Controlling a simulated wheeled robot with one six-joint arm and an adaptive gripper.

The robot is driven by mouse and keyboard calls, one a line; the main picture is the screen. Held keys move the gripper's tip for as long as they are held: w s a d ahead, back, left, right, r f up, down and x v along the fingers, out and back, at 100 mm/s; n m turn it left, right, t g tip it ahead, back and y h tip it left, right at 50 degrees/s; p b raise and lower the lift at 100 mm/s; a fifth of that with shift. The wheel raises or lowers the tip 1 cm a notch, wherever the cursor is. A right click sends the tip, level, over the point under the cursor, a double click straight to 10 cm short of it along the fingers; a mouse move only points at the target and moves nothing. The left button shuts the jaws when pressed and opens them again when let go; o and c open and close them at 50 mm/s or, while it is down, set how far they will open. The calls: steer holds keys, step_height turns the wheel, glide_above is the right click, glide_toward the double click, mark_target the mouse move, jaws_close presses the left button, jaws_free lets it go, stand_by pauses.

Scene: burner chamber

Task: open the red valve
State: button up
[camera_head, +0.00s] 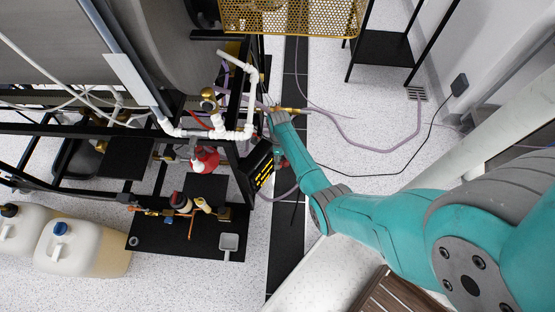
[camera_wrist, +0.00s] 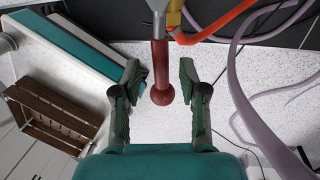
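In the wrist view, a dark red valve handle (camera_wrist: 161,72) with a rounded knob end hangs from a grey fitting at the top. My gripper (camera_wrist: 160,82) is open, with one dark green finger on each side of the handle. Gaps show between the handle and both fingers, so it is not clamped. In the head view, my teal arm reaches to the pipework beside the black frame. My fingertips and the handle between them cannot be made out clearly there.
An orange hose (camera_wrist: 222,24) and brass fitting sit right beside the handle. Purple hoses (camera_wrist: 240,95) loop at the right. In the head view, white pipes (camera_head: 245,100), a red round part (camera_head: 205,160) and the black frame (camera_head: 165,185) crowd the arm's left. Speckled floor lies right.

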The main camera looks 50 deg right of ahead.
step_height(320, 180, up, 12)
steer(key=w+d, duration=0.1)
steer(key=d, duration=0.1)
steer(key=shift+w, duration=0.2)
steer(key=shift+s+a+f, duration=0.1)
steer(key=shift+f, duration=0.05)
stand_by(0.6)
